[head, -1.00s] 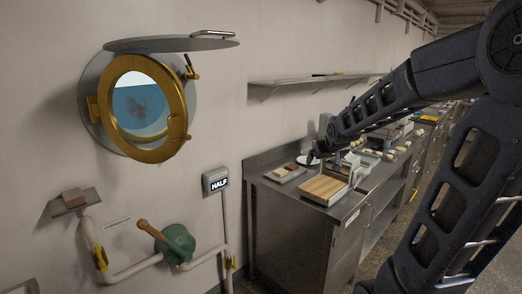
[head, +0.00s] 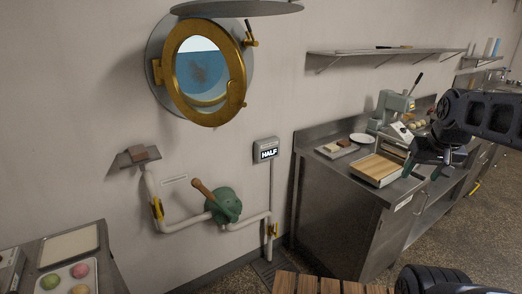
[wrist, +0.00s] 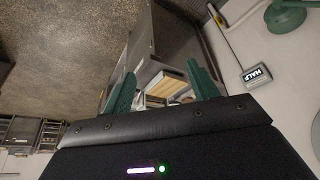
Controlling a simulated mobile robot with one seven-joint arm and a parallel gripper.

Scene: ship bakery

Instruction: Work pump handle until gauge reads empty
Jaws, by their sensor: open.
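The green pump (head: 224,205) sits on the wall pipe in the head view, its wooden handle (head: 203,190) tilted up to the left. Part of the green pump also shows at the top right of the wrist view (wrist: 286,16). The gauge (head: 267,152) on the wall above and right of the pump reads HALF; it also shows in the wrist view (wrist: 257,75). My gripper (head: 427,174) is at the right, in front of the steel counter, well away from the handle. Its green fingers (wrist: 160,88) are apart with nothing between them.
A brass porthole (head: 207,70) is above the pump. A tray with coloured balls (head: 64,284) is at lower left.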

